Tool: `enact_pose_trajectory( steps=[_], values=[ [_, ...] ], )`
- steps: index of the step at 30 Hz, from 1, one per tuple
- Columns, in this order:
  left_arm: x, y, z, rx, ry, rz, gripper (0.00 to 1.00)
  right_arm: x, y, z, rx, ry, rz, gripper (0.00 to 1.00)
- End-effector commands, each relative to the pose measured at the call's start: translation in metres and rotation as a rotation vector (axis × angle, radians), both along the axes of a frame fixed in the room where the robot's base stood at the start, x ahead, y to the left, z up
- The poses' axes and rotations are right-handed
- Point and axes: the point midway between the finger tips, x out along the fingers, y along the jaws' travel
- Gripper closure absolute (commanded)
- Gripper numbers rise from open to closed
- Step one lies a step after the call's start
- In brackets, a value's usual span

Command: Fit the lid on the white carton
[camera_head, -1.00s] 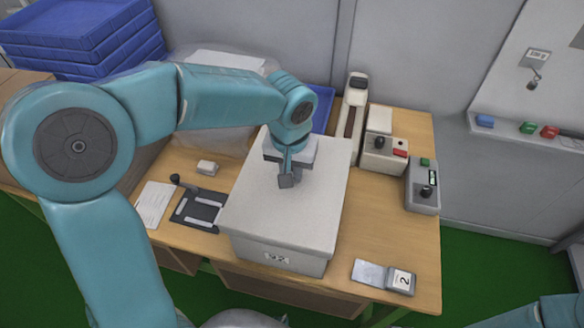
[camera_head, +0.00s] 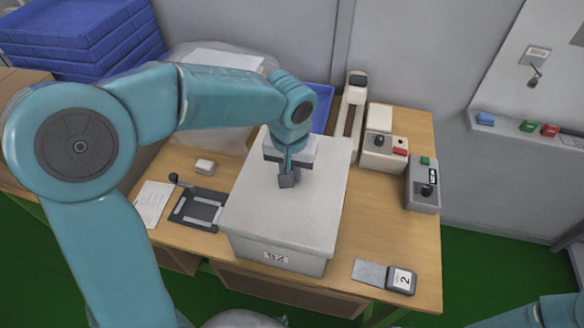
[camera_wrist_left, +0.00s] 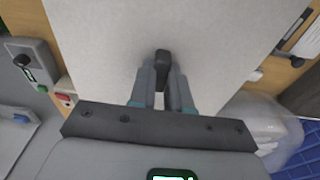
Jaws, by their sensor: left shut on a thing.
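The white carton (camera_head: 278,252) stands on the wooden table with a label on its front. The pale lid (camera_head: 270,215) lies flat over its top and covers the opening. It fills much of the left wrist view (camera_wrist_left: 105,50). My left gripper (camera_head: 287,180) is over the middle of the lid, pointing down. In the left wrist view its fingers (camera_wrist_left: 163,75) are closed on a small dark knob (camera_wrist_left: 163,56) on the lid. I cannot tell whether the lid is pressed fully down. My right gripper is not in view.
A black fixture (camera_head: 197,210) and a small white block (camera_head: 204,166) lie left of the carton. Control boxes (camera_head: 422,185) stand at right. A small numbered device (camera_head: 400,280) lies near the front right edge. Blue crates (camera_head: 80,35) are stacked at back left.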

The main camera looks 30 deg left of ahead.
Motion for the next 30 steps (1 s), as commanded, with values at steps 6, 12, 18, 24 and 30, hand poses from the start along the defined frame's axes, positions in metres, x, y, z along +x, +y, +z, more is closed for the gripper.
enact_pose_trajectory(
  steps=[6, 12, 18, 24, 30],
  values=[
    [-0.0001, 0.0002, -0.0014, 0.000, -0.001, 0.000, 1.00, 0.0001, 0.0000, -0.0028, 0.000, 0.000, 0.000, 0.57],
    [-0.0001, 0.0002, -0.0011, 0.000, -0.001, 0.000, 1.00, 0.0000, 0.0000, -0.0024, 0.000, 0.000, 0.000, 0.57],
    [-0.0001, 0.0002, -0.0017, 0.000, -0.001, 0.000, 1.00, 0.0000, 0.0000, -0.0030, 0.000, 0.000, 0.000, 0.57],
    [-0.0001, 0.0003, -0.0058, 0.000, 0.000, 0.000, 1.00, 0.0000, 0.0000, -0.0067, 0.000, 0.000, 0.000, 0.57],
    [-0.0001, 0.0003, -0.0104, 0.000, 0.000, 0.000, 1.00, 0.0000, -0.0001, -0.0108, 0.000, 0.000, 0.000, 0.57]
  ],
)
